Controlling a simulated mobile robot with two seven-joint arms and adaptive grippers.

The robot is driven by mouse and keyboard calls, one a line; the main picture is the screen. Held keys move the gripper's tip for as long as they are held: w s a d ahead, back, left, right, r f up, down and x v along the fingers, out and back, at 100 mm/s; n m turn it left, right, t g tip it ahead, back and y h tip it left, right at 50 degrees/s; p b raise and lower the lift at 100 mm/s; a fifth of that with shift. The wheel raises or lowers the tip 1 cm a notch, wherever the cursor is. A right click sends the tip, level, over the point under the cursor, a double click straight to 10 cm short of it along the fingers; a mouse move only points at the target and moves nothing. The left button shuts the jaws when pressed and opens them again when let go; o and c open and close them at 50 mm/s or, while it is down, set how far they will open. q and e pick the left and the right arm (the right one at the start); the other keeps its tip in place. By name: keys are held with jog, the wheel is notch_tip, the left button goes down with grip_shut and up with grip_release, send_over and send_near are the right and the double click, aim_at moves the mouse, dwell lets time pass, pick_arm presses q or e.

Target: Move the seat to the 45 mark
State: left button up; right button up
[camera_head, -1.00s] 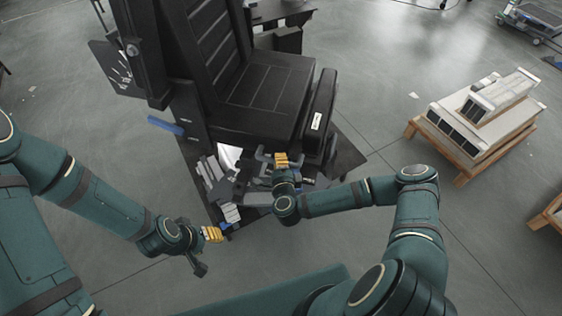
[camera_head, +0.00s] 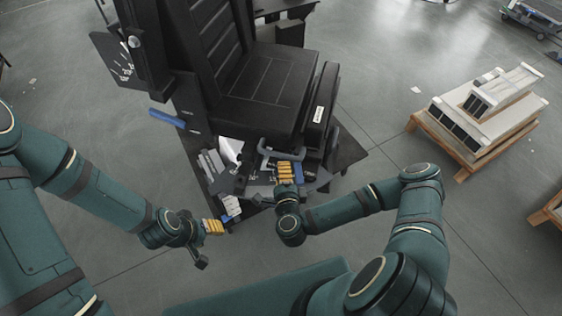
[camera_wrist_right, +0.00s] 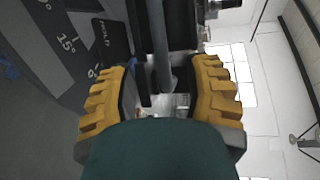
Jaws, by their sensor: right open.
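The black seat (camera_head: 262,95) with a tall ribbed back stands at the top centre of the head view. A grey U-shaped handle (camera_head: 266,158) is below its front edge. My right gripper (camera_head: 286,172) is open just in front of the handle. In the right wrist view, a grey bar (camera_wrist_right: 161,50) lies ahead between the open yellow fingers (camera_wrist_right: 165,95), apart from their tips. A dark plate (camera_wrist_right: 70,35) there shows 15° and HOLD marks; I cannot read a 45 mark or the pointer. My left gripper (camera_head: 213,227) is at lower left, away from the seat; its finger gap is unclear.
A blue bar (camera_head: 166,118) sticks out left of the seat. A black marked panel (camera_head: 117,60) stands at upper left. White boxes (camera_head: 500,92) lie on a wooden pallet (camera_head: 461,172) at right. Grey floor between seat and pallet is clear.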

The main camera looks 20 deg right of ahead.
jog(key=shift+v, duration=1.95)
jog(key=s+a+f+n+g+y, duration=0.2)
jog(key=a+f+n+g+y, duration=0.25)
jog(key=a+n+y, duration=0.55)
jog(key=s+d+r+n+g+h, duration=0.3)
jog(key=s+d+n+g, duration=0.3)
jog(key=n+g, duration=0.3)
jog(key=shift+s+r, duration=0.25)
jog(key=shift+r, duration=0.1)
jog(key=shift+d, duration=0.1)
